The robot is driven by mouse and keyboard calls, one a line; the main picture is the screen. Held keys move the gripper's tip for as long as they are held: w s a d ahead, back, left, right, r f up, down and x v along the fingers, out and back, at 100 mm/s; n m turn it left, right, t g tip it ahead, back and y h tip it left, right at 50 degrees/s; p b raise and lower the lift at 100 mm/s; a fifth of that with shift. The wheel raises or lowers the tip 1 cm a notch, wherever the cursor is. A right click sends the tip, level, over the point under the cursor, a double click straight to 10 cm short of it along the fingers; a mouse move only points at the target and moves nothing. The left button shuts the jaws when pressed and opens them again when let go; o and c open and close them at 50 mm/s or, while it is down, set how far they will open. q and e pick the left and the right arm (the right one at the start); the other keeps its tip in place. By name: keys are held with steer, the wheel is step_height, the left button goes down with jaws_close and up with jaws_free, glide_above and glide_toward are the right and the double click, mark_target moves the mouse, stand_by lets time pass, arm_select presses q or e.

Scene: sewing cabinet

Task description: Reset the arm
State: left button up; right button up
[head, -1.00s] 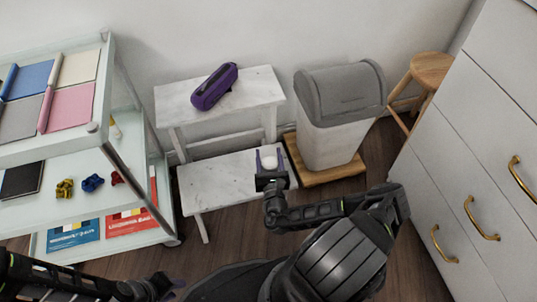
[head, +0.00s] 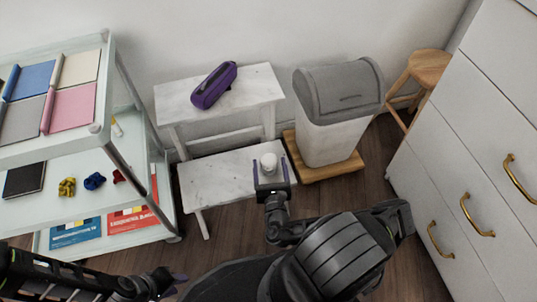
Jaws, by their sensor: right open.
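My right gripper (head: 271,174) is open above the lower step of the white marble-look bench, its fingers pointing away from me. A small white round object (head: 268,162) shows between or just beyond its fingertips; I cannot tell whether they touch it. My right arm (head: 335,245) reaches in from the bottom. My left gripper (head: 172,286) is low at the bottom left, near the floor in the picture; its jaws are small and dark, and I cannot tell whether they are open.
A purple pouch (head: 214,86) lies on the upper step of the bench (head: 258,84). A grey-lidded bin (head: 337,110) stands on a wooden board (head: 325,170). A glass cart (head: 140,217) is left, a white drawer cabinet (head: 470,130) right, a wooden stool (head: 428,67) behind.

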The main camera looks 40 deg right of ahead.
steer(key=shift+v, duration=1.3)
